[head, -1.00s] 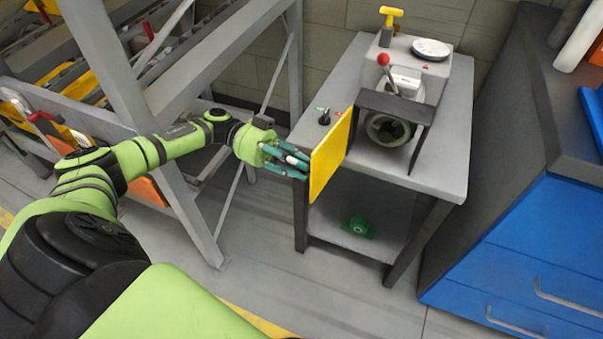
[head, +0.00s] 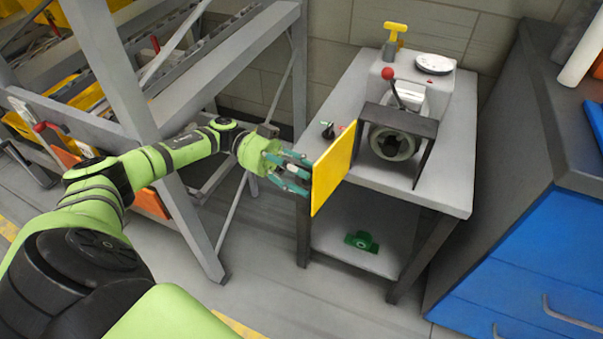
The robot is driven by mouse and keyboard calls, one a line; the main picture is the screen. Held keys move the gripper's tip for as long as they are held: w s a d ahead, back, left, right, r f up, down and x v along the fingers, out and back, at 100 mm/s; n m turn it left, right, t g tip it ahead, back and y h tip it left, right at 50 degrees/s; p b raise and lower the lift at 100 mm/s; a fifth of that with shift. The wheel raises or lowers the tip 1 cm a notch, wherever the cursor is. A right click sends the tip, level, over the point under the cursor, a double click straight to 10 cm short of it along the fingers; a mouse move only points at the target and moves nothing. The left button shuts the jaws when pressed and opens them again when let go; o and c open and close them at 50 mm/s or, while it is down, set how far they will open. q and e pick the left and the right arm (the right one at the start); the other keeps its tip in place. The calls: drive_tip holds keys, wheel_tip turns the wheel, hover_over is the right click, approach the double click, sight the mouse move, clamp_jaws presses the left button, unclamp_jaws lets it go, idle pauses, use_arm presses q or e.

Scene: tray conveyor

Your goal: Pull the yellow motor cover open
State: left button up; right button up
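The yellow motor cover (head: 333,168) is a flat panel standing open to the left of the dark frame and round motor opening (head: 394,143) on the grey bench. My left gripper (head: 305,174) is at the cover's left side, with its green fingers close to the panel's left edge. The fingers look spread, with a gap between them. I cannot tell whether they touch the panel. My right gripper is not in view.
The grey bench (head: 449,186) carries a red-knobbed lever (head: 388,74), a yellow-handled tool (head: 394,28) and a small black knob (head: 327,130). A green part (head: 361,241) lies on the lower shelf. A grey rack frame (head: 180,200) stands left, blue drawers (head: 530,250) right.

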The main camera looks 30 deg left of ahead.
use_arm(q)
drive_tip(key=shift+a+f, duration=0.1)
drive_tip(key=shift+a, duration=0.05)
drive_tip(key=a, duration=0.7)
drive_tip(key=shift+a, duration=0.15)
idle(0.3)
